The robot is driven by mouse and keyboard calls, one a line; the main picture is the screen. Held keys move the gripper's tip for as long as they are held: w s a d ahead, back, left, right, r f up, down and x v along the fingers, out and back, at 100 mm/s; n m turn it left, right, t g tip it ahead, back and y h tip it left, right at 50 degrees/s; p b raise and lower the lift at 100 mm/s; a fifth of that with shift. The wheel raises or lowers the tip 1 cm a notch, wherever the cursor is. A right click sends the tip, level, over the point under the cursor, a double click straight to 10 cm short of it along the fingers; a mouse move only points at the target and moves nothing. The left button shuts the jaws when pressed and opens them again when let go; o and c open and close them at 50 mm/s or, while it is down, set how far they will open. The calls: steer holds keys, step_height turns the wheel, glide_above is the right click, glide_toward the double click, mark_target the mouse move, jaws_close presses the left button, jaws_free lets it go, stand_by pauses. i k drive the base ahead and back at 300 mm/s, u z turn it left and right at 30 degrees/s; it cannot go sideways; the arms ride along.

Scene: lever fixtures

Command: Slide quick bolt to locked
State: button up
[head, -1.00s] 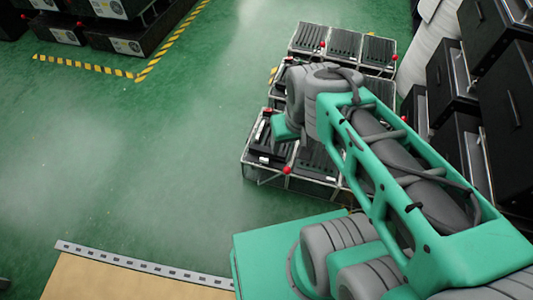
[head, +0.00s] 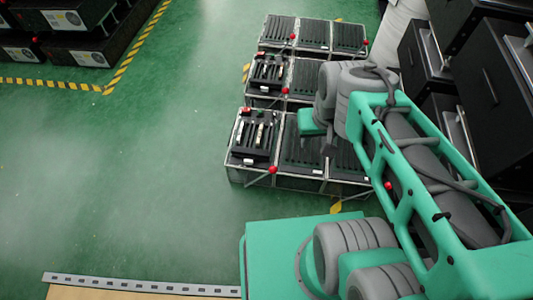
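A bank of black box fixtures (head: 303,168) with thin pale frames and red lever knobs stands on the floor in the head view. The quick bolt cannot be told apart with certainty. The near-left fixture (head: 243,152) has pale bars on top, a red knob (head: 272,170) at its front right corner and another (head: 246,110) at its back. A similar fixture (head: 262,73) stands behind it. My gripper (head: 327,146) hangs at the end of my green and grey arm, above the right part of the bank. Its fingers are small and partly hidden, and I see nothing held.
Black cabinets (head: 490,85) with handles line the right side. Black crates (head: 65,35) stand at the top left behind yellow-black floor tape (head: 55,82). Open green floor (head: 120,180) lies left of the bank. A pale edge strip (head: 140,285) crosses the bottom left.

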mark_target(249, 154)
steer(key=z, duration=0.05)
steer(key=i, duration=0.35)
steer(key=u, duration=0.8)
